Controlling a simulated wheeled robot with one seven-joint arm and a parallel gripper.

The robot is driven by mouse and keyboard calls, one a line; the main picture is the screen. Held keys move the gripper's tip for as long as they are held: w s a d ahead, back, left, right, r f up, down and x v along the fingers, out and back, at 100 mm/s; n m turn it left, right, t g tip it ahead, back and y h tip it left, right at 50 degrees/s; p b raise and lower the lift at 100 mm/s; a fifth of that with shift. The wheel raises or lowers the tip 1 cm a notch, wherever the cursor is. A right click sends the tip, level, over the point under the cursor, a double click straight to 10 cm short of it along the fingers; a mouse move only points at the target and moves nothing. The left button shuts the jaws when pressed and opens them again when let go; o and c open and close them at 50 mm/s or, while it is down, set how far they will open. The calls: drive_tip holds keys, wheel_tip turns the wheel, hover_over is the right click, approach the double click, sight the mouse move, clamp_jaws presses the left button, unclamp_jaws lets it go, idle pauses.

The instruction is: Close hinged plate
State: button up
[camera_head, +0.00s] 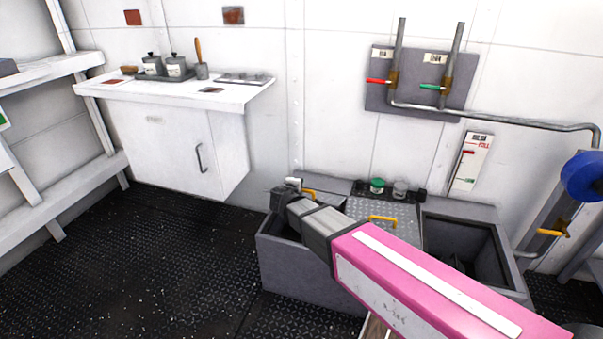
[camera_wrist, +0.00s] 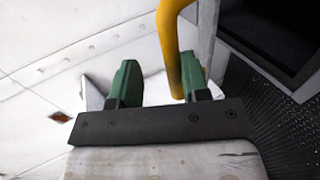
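A grey tread-patterned plate (camera_head: 395,212) with a yellow handle (camera_head: 383,219) lies over the middle of a low grey bin (camera_head: 283,262). A second yellow handle (camera_head: 308,192) shows at the bin's back left, just beyond my gripper (camera_head: 287,193); the panel it belongs to is mostly hidden. In the wrist view my gripper (camera_wrist: 160,85) has its two green fingers apart. A yellow bar (camera_wrist: 171,40) comes down between them, close to the right finger. I cannot tell whether it touches. My pink arm hides part of the bin's front and middle.
The bin's right compartment (camera_head: 465,250) is open. A green-topped jar (camera_head: 377,185) and small items stand behind the plate. Pipes with red and green valve levers (camera_head: 430,87) are on the wall. A white cabinet (camera_head: 175,150) stands left. The dark floor (camera_head: 170,260) between is clear.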

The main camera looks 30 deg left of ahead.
drive_tip(key=shift+g, duration=0.9)
drive_tip(key=shift+w+a+r, duration=0.2)
drive_tip(key=shift+w+r, duration=0.8)
drive_tip(key=shift+r, duration=0.05)
drive_tip(key=shift+w+a+r, duration=0.2)
drive_tip(key=shift+w+r, duration=0.75)
drive_tip(key=shift+r, duration=0.1)
drive_tip(key=shift+s, duration=0.1)
drive_tip(key=v, duration=1.2)
drive_tip(key=shift+s, duration=0.2)
drive_tip(key=shift+a, duration=0.1)
